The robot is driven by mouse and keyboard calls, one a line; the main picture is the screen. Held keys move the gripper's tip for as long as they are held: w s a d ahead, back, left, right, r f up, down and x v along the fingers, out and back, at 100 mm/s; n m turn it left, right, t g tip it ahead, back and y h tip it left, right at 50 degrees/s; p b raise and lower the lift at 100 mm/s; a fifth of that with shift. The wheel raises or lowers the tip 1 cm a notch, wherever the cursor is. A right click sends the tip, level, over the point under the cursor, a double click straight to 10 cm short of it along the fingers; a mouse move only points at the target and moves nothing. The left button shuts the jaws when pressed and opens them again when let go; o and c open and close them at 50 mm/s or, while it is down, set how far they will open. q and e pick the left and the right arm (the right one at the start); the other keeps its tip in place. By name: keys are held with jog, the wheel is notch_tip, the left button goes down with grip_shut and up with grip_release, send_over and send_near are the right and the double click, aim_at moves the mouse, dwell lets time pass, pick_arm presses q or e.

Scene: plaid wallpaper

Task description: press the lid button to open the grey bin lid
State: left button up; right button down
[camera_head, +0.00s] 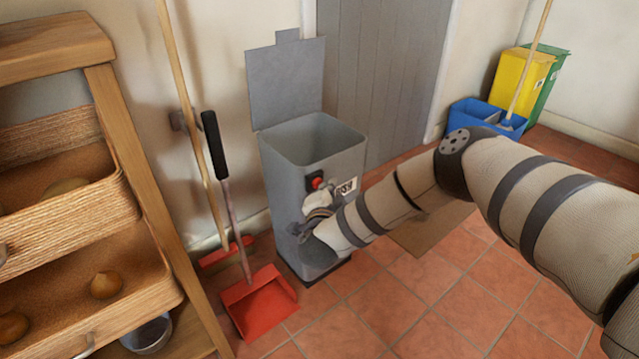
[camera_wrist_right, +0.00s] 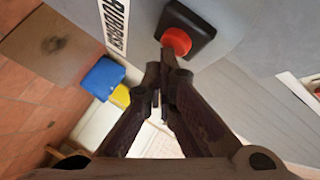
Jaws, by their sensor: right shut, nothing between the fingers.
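The grey bin (camera_head: 285,195) stands on the tiled floor against the wall. Its lid (camera_head: 286,80) is open, standing upright at the back, and the bin's mouth is uncovered. A red button on a black mount (camera_head: 316,181) is on the bin's front, beside a white label. My right gripper (camera_head: 320,197) is shut and empty just below the button, partly hidden by my wrist. In the right wrist view the closed fingertips (camera_wrist_right: 168,65) are close to the red button (camera_wrist_right: 177,42); I cannot tell whether they touch it. My left gripper is not in view.
A wooden rack (camera_head: 125,150) stands at the left. A red dustpan (camera_head: 258,302) and a long-handled tool lean beside the bin. A blue bucket (camera_head: 480,116) and yellow and green bins stand at the back right. Floor in front is mostly clear.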

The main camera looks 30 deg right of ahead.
jog(key=shift+s+d+p, duration=0.1)
jog(key=shift+s+p, duration=0.2)
jog(key=shift+s, duration=0.3)
jog(key=s+p, duration=0.3)
jog(key=s, duration=0.2)
jog(key=shift+d, duration=0.2)
